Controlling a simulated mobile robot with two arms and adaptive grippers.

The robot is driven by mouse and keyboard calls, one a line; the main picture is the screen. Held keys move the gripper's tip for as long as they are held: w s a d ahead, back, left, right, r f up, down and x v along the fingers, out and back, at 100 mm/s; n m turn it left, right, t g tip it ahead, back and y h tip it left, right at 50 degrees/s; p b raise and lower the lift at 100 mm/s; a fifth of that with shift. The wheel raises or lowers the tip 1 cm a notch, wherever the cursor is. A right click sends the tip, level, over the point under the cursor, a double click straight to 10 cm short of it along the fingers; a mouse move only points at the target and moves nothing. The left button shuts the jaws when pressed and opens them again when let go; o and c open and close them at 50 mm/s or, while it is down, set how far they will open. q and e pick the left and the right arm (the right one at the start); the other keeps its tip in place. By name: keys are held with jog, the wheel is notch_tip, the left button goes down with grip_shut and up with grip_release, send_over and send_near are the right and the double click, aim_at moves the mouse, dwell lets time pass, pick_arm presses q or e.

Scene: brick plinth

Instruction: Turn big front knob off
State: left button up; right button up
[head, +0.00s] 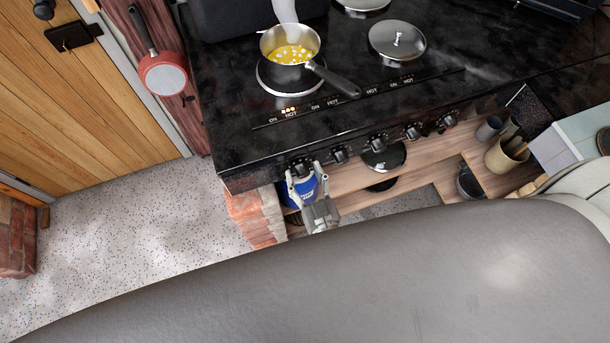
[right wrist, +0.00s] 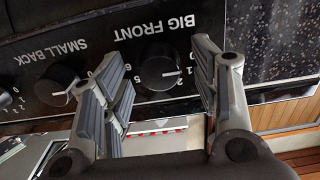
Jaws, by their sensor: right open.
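The big front knob (right wrist: 160,68) is a round black knob under the upside-down label "BIG FRONT" in the right wrist view. Its white pointer line points right, towards the numbers there. In the head view the knob (head: 300,167) is the leftmost of a row on the stove's front panel. My right gripper (head: 306,187) is at this knob, reaching up from below. In the right wrist view the open fingers of my right gripper (right wrist: 162,66) stand on either side of the knob, with gaps showing.
A pot with yellow contents (head: 291,54) stands on the front left burner; orange lights glow near its "HOT" label. The small back knob (right wrist: 57,85) is beside the big front knob. A brick pillar (head: 255,215) stands below the stove's left corner. Shelves (head: 420,178) lie below the panel.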

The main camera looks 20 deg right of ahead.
pick_arm(q)
jog(key=shift+a, duration=0.15)
pick_arm(e)
jog(key=shift+s, duration=0.1)
jog(key=s, duration=1.1)
jog(key=shift+s+d, duration=0.2)
jog(key=shift+s, duration=0.2)
